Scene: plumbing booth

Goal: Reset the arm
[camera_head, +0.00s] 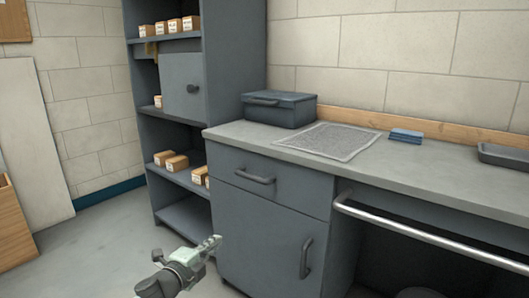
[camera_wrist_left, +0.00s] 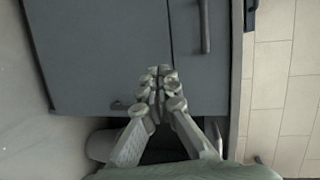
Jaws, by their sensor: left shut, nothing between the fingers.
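My left gripper (camera_head: 212,244) is low in the head view, in front of the grey cabinet's lower left door (camera_head: 262,237). It is shut and empty. In the left wrist view its fingers (camera_wrist_left: 158,76) meet at the tips, with the grey cabinet front (camera_wrist_left: 100,50) behind them. I cannot tell the exact gap between fingers and cabinet. My right gripper is in neither view.
A grey counter (camera_head: 430,187) carries a dark toolbox (camera_head: 279,109), a mesh mat (camera_head: 328,141), blue pads (camera_head: 406,135) and a dark tray (camera_head: 505,157). A metal rail (camera_head: 430,234) runs along its front. A shelf unit (camera_head: 171,125) with small boxes stands left. Floor (camera_head: 95,250) is clear at left.

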